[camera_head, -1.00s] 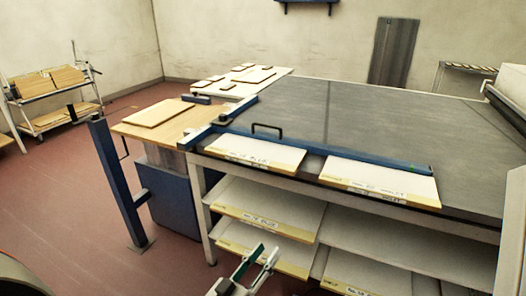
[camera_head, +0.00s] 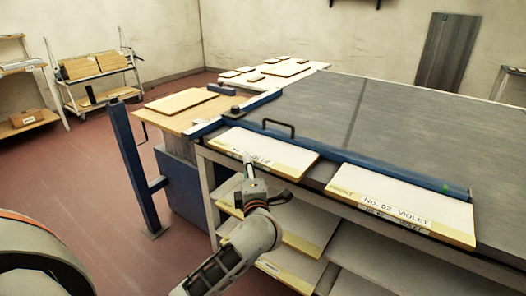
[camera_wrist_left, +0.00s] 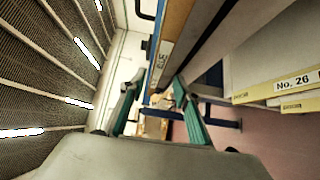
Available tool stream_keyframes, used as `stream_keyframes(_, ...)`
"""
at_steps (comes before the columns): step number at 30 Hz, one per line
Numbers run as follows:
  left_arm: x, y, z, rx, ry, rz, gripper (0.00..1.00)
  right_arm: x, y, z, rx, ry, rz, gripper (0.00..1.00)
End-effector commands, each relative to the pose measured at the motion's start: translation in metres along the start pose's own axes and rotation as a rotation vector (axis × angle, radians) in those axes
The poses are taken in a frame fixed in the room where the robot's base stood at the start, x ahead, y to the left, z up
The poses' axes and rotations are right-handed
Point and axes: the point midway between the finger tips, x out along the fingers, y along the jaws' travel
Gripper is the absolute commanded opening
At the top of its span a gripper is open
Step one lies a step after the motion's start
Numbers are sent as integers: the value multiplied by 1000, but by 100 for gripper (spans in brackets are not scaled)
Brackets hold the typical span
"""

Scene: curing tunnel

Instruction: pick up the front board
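A pale board with a partly covered label (camera_head: 290,163) lies at the front left edge of the grey table, overhanging it slightly. A second board, labelled No. 02 VIOLET (camera_head: 400,205), lies to its right. My left gripper (camera_head: 252,172) is at the front edge of the left board and hides part of its label. In the left wrist view my gripper (camera_wrist_left: 156,95) has its two teal fingers apart. The labelled board edge (camera_wrist_left: 166,55) shows between and beyond the fingertips; I cannot tell if they touch it. My right gripper is not in view.
A blue bar with a black handle (camera_head: 279,126) runs behind both boards. More boards lie on the shelves (camera_head: 370,262) below. A blue post (camera_head: 130,165) stands at left. A wooden side table (camera_head: 165,121) holds another board. Open red floor lies at left.

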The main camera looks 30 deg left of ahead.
Motion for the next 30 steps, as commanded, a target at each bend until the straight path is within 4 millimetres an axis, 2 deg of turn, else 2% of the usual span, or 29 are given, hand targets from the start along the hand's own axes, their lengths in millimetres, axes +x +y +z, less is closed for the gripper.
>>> stream_keyframes(10,45,4,-1,3,0,1,32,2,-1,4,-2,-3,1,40)
stream_keyframes(14,52,4,-1,3,0,1,32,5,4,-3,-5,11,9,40)
stream_keyframes(20,52,5,-1,1,-1,1,32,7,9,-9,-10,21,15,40)
stream_keyframes(24,52,5,-1,1,-1,1,0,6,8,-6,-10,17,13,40)
stream_keyframes(30,52,7,0,0,-1,5,0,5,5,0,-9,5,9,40)
